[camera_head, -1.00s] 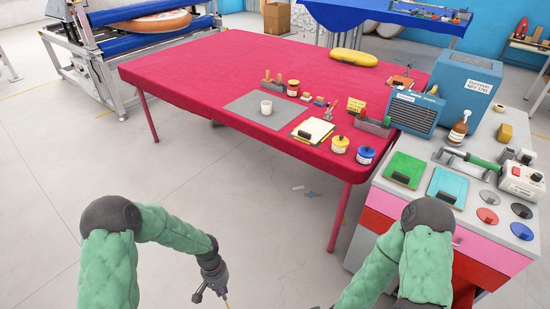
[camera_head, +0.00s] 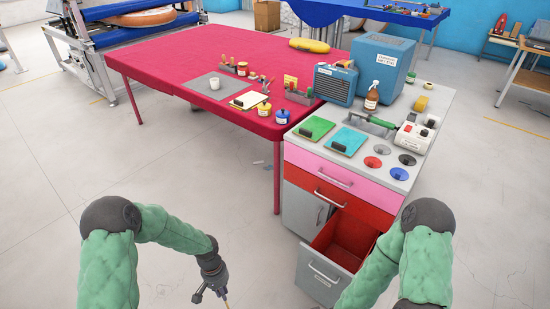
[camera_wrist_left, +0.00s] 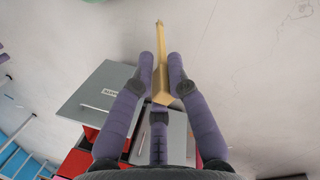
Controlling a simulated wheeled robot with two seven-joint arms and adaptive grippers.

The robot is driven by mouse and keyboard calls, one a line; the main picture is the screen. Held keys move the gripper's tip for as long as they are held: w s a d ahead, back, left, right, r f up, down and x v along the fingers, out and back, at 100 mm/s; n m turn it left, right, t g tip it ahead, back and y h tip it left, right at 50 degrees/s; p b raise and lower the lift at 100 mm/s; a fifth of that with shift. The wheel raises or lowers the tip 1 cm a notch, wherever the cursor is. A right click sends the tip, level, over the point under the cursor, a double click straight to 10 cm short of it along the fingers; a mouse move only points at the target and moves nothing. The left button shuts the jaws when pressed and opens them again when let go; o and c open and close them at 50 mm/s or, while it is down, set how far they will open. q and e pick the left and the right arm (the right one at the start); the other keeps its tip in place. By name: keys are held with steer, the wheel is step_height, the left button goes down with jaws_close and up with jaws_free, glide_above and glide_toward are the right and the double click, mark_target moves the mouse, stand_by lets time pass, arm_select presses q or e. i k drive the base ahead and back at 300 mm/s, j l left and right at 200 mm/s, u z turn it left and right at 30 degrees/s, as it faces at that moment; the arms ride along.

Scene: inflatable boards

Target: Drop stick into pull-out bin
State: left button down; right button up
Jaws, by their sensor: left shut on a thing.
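My left gripper (camera_head: 212,292) is low at the bottom of the head view, left of the cabinet. In the left wrist view its purple fingers (camera_wrist_left: 161,60) are shut on a tan wooden stick (camera_wrist_left: 160,42), which points away past the fingertips. Only a small piece of the stick (camera_head: 227,304) shows in the head view. The pull-out bin (camera_head: 322,272) stands open at the cabinet's bottom, with a grey front and red inside. The gripper is apart from it, to its left. My right forearm hides part of the bin's right side; my right gripper is out of view.
The grey cabinet (camera_head: 294,208) has a pink drawer (camera_head: 330,172) and a red drawer (camera_head: 345,194) above the bin. Its top holds green and teal boards, a bottle and machines. Open floor lies left of the bin.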

mark_target(338, 261)
steer(key=k+l, duration=0.1)
steer(key=l, duration=1.55)
steer(key=i+l, duration=0.3)
steer(key=l, duration=0.15)
steer(key=i+l, duration=0.3)
steer(key=l, duration=0.2)
steer(key=i+l, duration=0.3)
steer(key=l, duration=0.15)
steer(key=i, duration=0.25)
steer(key=l+u, duration=0.05)
